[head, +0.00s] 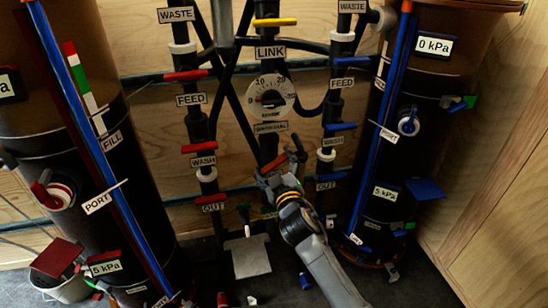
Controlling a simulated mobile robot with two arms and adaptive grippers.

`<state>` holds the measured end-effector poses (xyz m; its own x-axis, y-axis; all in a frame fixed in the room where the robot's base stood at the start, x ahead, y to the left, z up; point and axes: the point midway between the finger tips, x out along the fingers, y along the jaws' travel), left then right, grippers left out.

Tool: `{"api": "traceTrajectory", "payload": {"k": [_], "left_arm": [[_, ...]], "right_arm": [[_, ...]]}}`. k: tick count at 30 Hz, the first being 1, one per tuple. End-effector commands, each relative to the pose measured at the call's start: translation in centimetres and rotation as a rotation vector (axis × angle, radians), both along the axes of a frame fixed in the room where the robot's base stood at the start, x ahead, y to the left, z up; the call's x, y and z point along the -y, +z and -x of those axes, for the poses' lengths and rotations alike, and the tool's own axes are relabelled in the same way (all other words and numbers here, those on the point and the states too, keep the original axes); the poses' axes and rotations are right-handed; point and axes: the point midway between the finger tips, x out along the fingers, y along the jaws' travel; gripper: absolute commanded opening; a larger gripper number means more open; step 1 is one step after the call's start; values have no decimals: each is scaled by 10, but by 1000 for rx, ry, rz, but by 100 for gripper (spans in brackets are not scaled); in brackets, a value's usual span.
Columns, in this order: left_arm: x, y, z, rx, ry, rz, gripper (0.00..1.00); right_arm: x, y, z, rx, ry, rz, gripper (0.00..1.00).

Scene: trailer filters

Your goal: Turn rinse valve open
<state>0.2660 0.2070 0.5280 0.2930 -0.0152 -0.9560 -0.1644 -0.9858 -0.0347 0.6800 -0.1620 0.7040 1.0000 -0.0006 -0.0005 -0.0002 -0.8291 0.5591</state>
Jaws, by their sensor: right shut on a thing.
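My right gripper (279,169) reaches up from the lower right to the centre pipe, below the round dial. It is shut on an orange-red valve handle (273,163) there, which I take to be the rinse valve. The fingers hide much of the handle, so its exact angle is unclear. A small label (270,127) sits on the pipe above it, too blurred to read surely. My left gripper is not in view.
A round dial (271,97) is above the gripper. Red-handled valves (199,147) line the left pipe and blue-handled valves (341,127) the right pipe. Big dark tanks stand at left (85,150) and right (432,125). A bucket (62,286) is at lower left.

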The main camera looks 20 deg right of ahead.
Motion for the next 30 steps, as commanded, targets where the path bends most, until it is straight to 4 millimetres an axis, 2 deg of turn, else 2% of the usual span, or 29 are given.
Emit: {"api": "traceTrajectory", "payload": {"k": [1,10,12,18,30], "left_arm": [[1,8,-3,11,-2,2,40],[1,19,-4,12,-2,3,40],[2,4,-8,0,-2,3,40],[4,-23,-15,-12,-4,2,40],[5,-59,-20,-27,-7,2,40]], "right_arm": [[-1,2,0,-2,1,46,51],[-1,1,0,-1,1,331,51],[-2,0,0,-1,1,399,51],[-2,-1,0,0,2,587,51],[-3,-3,0,1,2,878,51]]}}
